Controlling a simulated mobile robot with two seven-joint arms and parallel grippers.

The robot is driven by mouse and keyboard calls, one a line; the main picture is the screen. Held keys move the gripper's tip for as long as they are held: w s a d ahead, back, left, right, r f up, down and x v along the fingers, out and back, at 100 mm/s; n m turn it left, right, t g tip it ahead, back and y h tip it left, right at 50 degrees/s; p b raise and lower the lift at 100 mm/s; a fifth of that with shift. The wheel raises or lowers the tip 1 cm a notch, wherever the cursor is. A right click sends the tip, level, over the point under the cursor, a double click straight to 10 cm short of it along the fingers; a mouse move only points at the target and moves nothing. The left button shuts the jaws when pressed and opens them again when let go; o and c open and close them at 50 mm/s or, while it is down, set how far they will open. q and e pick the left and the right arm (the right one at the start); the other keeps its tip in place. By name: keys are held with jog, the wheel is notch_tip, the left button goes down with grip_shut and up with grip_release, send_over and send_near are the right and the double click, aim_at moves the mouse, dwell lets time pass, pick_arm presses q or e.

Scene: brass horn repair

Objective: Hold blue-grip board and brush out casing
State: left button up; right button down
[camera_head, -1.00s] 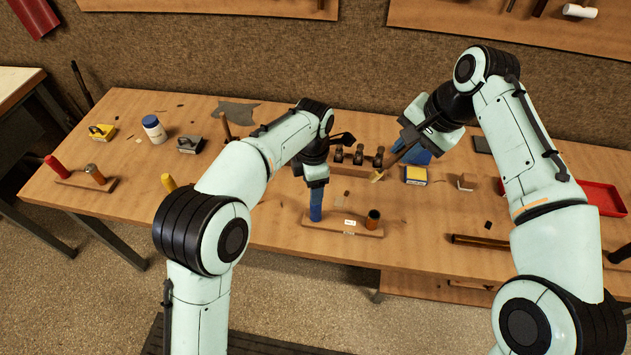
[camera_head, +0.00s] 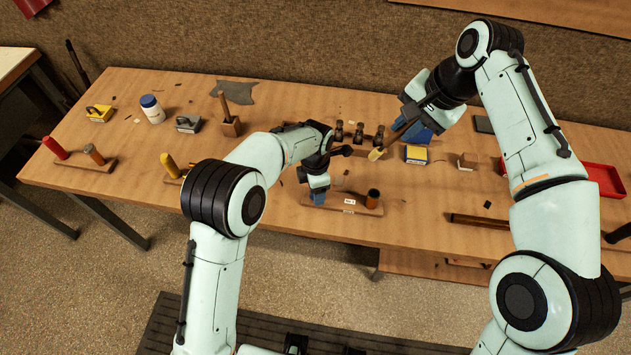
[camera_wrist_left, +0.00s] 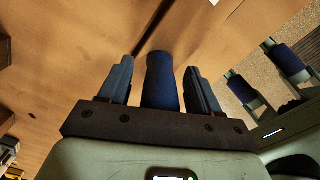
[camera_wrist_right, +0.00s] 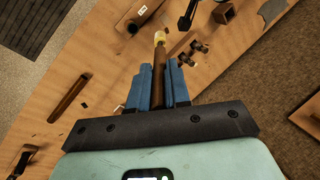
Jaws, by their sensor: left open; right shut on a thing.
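The board with the blue grip (camera_head: 318,198) lies near the front edge of the table, with a label and a copper-coloured casing (camera_head: 373,198) at its right end. My left gripper (camera_head: 317,190) is over the blue grip. In the left wrist view the blue grip (camera_wrist_left: 162,80) stands between the two open fingers, with gaps at both sides. My right gripper (camera_head: 408,122) is shut on the brush (camera_head: 385,146) and holds it above the table. The brush's pale tip (camera_head: 375,155) points down and left. In the right wrist view the brush's brown handle (camera_wrist_right: 158,85) sits between the fingers.
Boards with a red grip (camera_head: 55,147) and a yellow grip (camera_head: 168,160) lie to the left. A white jar (camera_head: 152,108), a yellow-and-white block (camera_head: 416,154) and a red tray (camera_head: 604,180) stand around. Dark valves stand behind the blue-grip board.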

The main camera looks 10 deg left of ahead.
aim_at(390, 140)
pick_arm(q)
grip_shut()
pick_arm(e)
jog(key=f+h, duration=0.1)
jog(key=f, duration=0.1)
jog(key=a+f+g+h, duration=0.1)
jog(key=f, duration=0.1)
jog(key=w+a+f+h, duration=0.1)
jog(key=shift+f+g, duration=0.4)
jog(key=shift+h, duration=0.3)
jog(key=shift+f, duration=2.65)
